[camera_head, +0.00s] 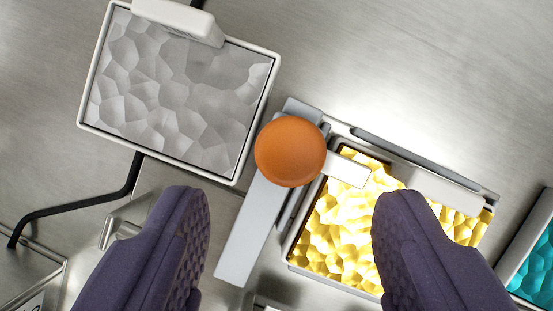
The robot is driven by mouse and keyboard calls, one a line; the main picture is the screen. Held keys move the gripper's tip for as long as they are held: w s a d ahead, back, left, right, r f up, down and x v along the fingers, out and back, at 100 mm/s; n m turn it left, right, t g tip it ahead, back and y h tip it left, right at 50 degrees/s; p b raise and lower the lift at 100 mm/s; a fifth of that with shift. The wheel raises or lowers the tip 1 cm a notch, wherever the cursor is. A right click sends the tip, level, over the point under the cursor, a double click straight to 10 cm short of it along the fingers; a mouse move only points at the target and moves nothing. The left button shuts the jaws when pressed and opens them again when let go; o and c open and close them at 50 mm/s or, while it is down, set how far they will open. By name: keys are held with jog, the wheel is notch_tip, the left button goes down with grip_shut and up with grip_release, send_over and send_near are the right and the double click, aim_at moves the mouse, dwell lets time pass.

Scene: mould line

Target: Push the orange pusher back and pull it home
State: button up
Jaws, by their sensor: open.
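The orange pusher (290,151) shows as a round orange knob near the middle of the camera_head view. It sits at the upper end of a slanted light-grey bar (247,232), and a short pale arm (347,171) reaches from it to the right over the yellow-filled tray. My gripper (290,210) is open, with its two purple fingers low in the picture, one left and one right of the bar. The knob lies above the gap between the fingertips and appears untouched. The space between the fingers holds nothing that I can see gripped.
A white-rimmed tray with grey faceted filling (178,90) stands at the upper left. A tray of yellow faceted filling (340,225) lies to the right, partly hidden by my right finger. A teal-filled tray (538,268) shows at the right edge. A black cable (80,206) runs left. Bare metal lies at upper right.

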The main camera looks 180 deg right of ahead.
aim_at(289, 157)
jog(key=b+x, duration=0.1)
jog(key=x, duration=0.3)
jog(key=shift+w+f, duration=0.2)
jog(key=shift+f, duration=0.1)
grip_shut()
